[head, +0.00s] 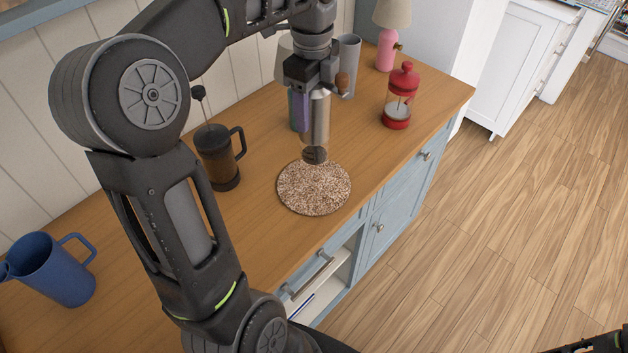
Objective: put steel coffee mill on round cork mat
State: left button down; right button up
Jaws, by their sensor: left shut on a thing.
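The steel coffee mill (319,122) is an upright metal cylinder with a dark base and a brown knob at its top side. My left gripper (317,80) is shut on its upper part from above. The round cork mat (314,190) lies flat on the wooden counter, speckled brown and white. The mill's base overlaps the mat's far rim in the head view; I cannot tell whether it touches the mat or hangs above it. The mat's visible surface is bare.
A dark coffee press (218,158) stands left of the mat, and a blue jug (55,270) farther left. The counter's front edge is close right.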

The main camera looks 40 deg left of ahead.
aim_at(313, 146)
pick_arm(q)
notch_tip(313, 146, down, 3)
jog(key=shift+f+b, duration=0.1)
jog(key=shift+b, duration=0.65)
jog(key=shift+f+p, duration=0.5)
jog(key=shift+f, duration=1.05)
jog(key=shift+f, duration=0.1)
notch_tip(313, 146, down, 3)
jog(key=shift+p, duration=0.3)
jog(key=shift+f, duration=0.3)
jog(key=shift+f, duration=0.15)
jog(key=shift+c, duration=2.3)
grip_release()
